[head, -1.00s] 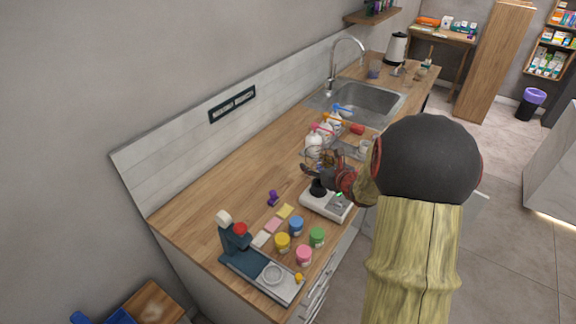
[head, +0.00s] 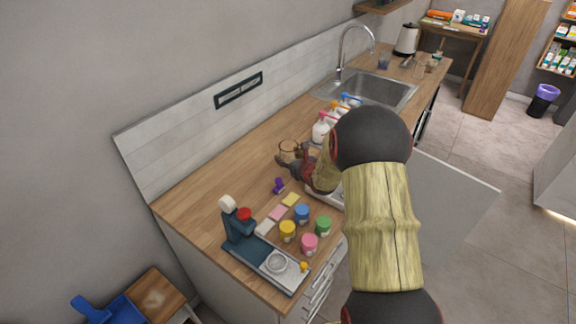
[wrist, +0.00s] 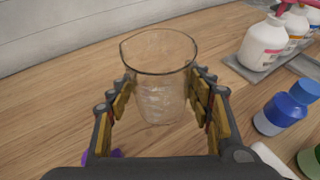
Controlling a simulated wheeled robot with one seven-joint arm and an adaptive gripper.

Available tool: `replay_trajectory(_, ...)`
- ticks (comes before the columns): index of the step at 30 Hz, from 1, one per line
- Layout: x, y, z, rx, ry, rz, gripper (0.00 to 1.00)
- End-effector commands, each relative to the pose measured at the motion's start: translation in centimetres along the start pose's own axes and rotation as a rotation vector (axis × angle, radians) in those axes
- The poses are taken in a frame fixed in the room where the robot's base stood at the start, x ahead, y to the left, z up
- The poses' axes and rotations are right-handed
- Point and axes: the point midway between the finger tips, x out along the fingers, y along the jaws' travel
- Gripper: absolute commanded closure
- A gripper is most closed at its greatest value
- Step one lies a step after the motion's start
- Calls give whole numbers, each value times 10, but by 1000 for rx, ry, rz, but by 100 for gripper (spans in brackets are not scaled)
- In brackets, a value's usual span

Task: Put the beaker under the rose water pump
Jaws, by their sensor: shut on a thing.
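The clear glass beaker (wrist: 158,75) stands upright between the fingers of my gripper (wrist: 161,97) in the wrist view. My gripper is shut on it, a finger on each side. In the head view the beaker (head: 289,148) is over the wooden counter, on the wall side of my arm; I cannot tell whether its base touches the wood. White pump bottles (head: 320,129) stand beyond it to the right, partly behind my arm. The nearest bottle (wrist: 262,45) has a pinkish-red pump in the wrist view. I cannot read which is rose water.
The bottles stand on a grey tray (wrist: 266,73). Coloured jars (head: 302,213), coloured cards (head: 278,212), a small purple object (head: 279,185) and a dark blue device (head: 238,232) are at the near end. The sink (head: 372,91) lies beyond. The counter along the wall is clear.

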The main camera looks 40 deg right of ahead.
Motion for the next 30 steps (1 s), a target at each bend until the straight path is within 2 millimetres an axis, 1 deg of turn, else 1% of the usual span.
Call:
replay_trajectory(1, 6, 3, -6, 1, 2, 2, 76)
replay_trajectory(6, 15, 2, -30, 1, 4, 1, 76)
replay_trajectory(8, 16, 2, -32, 1, 2, 1, 76)
replay_trajectory(15, 16, 2, -32, 1, 1, 1, 76)
replay_trajectory(19, 18, 2, -35, 1, 1, 1, 76)
replay_trajectory(20, 17, 2, -35, 1, 2, 1, 48)
replay_trajectory(24, 17, 2, -34, 1, 2, 1, 41)
replay_trajectory(30, 17, 2, -34, 1, 2, 1, 41)
